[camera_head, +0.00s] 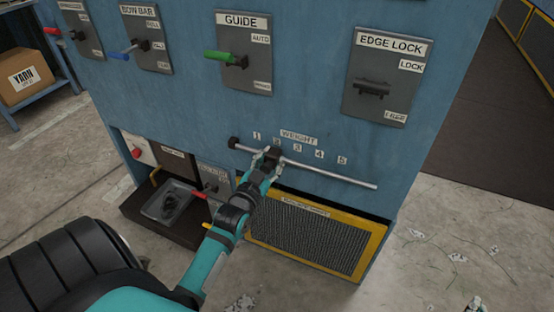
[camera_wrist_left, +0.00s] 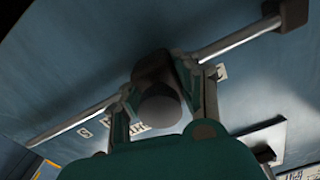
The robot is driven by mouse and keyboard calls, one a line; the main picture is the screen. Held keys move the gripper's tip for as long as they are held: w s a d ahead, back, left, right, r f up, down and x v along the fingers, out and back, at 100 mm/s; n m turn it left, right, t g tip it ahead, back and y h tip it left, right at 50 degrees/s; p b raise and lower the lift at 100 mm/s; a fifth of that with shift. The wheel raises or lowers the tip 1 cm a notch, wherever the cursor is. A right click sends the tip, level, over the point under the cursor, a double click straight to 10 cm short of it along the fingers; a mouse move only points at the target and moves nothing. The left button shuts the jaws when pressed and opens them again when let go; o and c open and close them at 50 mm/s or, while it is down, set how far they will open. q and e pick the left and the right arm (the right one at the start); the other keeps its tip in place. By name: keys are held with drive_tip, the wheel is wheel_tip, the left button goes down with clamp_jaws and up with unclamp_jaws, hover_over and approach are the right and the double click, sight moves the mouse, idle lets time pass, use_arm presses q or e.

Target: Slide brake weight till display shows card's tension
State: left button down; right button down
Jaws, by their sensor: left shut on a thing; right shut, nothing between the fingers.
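The dark brake weight (camera_head: 272,152) sits on the metal rod (camera_head: 330,173) under the WEIGHT scale, close to the mark 2. My left gripper (camera_head: 266,162) is shut on it from the front. In the left wrist view, the weight (camera_wrist_left: 154,68) and its rounded grey knob (camera_wrist_left: 160,106) lie between the two fingers, with the rod running out on both sides. Only the tip of my right gripper (camera_head: 476,304) shows at the bottom edge, apart from the machine. I see no tension display or card in these views.
Above the rod are the GUIDE lever (camera_head: 225,57) with a green handle and the EDGE LOCK lever (camera_head: 372,88). A yellow-framed mesh panel (camera_head: 310,232) is below. A grey tray (camera_head: 170,204) stands at lower left. The floor at right is mostly free.

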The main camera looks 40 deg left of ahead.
use_arm(q)
drive_tip(key=c, duration=1)
unclamp_jaws()
drive_tip(key=v, duration=1.2)
